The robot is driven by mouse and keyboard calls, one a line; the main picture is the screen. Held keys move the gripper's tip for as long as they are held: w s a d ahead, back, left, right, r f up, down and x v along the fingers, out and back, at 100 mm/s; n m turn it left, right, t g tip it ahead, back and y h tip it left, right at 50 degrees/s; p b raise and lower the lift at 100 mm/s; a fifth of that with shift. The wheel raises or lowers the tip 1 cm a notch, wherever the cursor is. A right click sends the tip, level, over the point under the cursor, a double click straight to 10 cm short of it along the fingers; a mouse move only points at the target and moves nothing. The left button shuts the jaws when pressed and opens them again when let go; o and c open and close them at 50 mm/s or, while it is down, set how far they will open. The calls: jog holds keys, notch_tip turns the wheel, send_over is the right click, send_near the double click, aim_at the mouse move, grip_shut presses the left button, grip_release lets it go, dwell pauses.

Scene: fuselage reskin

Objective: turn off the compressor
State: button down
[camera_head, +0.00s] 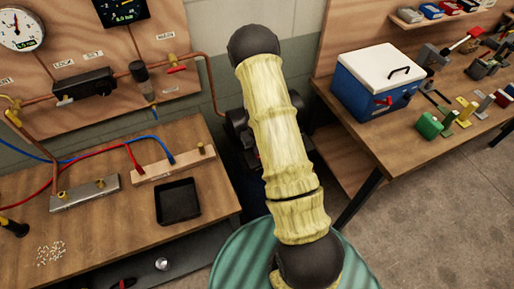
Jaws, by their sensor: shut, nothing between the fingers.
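A dark machine (237,124), which looks like the compressor, stands low in the gap between the two benches, against the wall. My arm, in pale yellow sleeves with black joints, reaches across the middle of the view and hides most of it. Only dark parts show on the left of the arm, and a little on its right. My gripper is not visible; the arm's far end is hidden behind the black joint.
The left bench (110,228) holds a black tray (178,201), hose manifolds and small rivets. Gauges and a regulator (82,84) hang above. The right bench (367,139) holds a blue-and-white box (378,82), a green block (429,125) and tools. Grey floor (420,220) is free at right.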

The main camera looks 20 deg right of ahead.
jog(key=shift+s+a+f, duration=0.1)
jog(key=shift+s+f, duration=0.1)
jog(key=shift+s, duration=0.3)
jog(key=shift+s+f, duration=0.2)
jog(key=shift+s, duration=0.3)
jog(key=r+p, duration=0.2)
jog(key=r, duration=0.1)
jog(key=r+p, duration=0.1)
jog(key=r, duration=0.1)
jog(key=shift+w+r+p, duration=0.1)
jog(key=shift+w+p, duration=0.2)
jog(key=shift+p, duration=0.05)
notch_tip(320, 180, up, 10)
jog(key=b, duration=0.2)
jog(key=shift+s+f, duration=0.15)
jog(key=shift+f, duration=0.1)
